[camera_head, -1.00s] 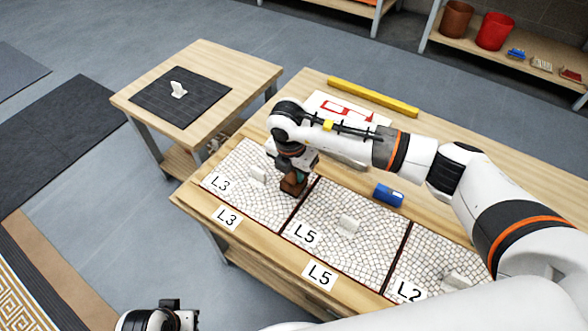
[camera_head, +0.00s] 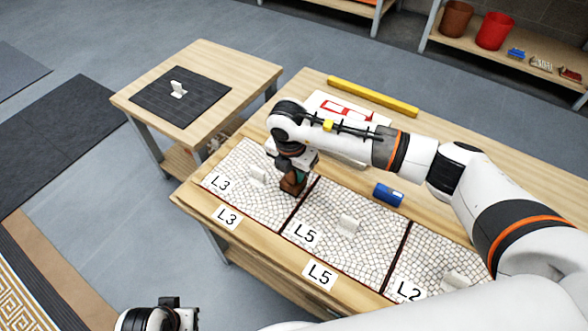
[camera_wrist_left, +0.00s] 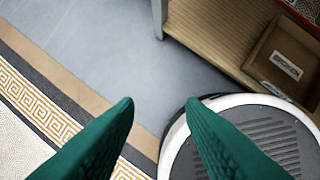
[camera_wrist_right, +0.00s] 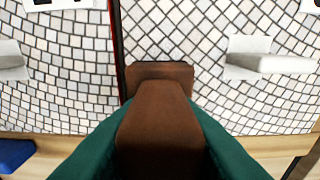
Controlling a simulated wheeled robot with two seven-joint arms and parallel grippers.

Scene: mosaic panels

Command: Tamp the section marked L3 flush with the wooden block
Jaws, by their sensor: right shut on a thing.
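The L3 section (camera_head: 236,190) is a white mosaic panel at the left end of the bench, with a white upright grip piece (camera_head: 258,176) on it. The brown wooden block (camera_head: 291,184) is held in my right gripper (camera_head: 297,171), at the L3 panel's right edge near the L5 panel. In the right wrist view the block (camera_wrist_right: 160,105) is between the green fingers, beside the dark red seam (camera_wrist_right: 117,45). I cannot tell whether its underside touches the tiles. My left gripper (camera_wrist_left: 158,105) is open and empty over the floor; only part of it shows in the head view.
The L5 panel (camera_head: 335,250) and L2 panel (camera_head: 425,265) lie to the right, each with a white grip piece. A blue object (camera_head: 388,195) and a yellow bar (camera_head: 372,96) lie behind. A small table (camera_head: 240,65) with a dark mat stands at back left.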

